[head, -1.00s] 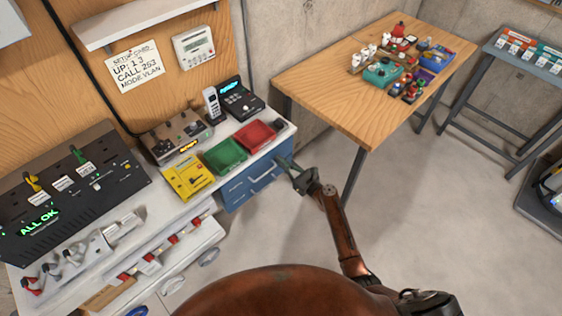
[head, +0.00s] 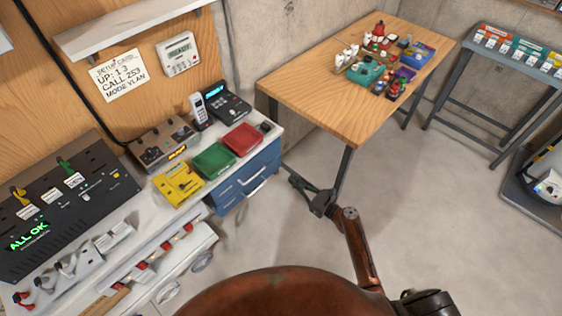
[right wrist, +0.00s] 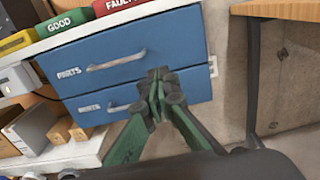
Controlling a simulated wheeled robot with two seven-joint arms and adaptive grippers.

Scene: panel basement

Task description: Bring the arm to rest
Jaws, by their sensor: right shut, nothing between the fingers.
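My right gripper (head: 293,178) is shut and empty. In the head view it hangs over the floor, just right of the blue drawers (head: 246,183) and in front of the wooden table (head: 320,106). In the right wrist view the closed green fingertips (right wrist: 160,76) appear in front of the blue drawer fronts (right wrist: 150,48); whether they touch cannot be told, but the head view shows a gap. Both drawers look closed. My right arm reaches forward from the lower right. My left gripper is not in view.
The white bench carries a green tray (head: 213,160), a red tray (head: 242,138), a yellow box (head: 178,184), a phone (head: 199,110) and a black panel reading ALL OK (head: 62,206). Small items stand on the wooden table. A grey stand (head: 500,68) is far right. Floor between is clear.

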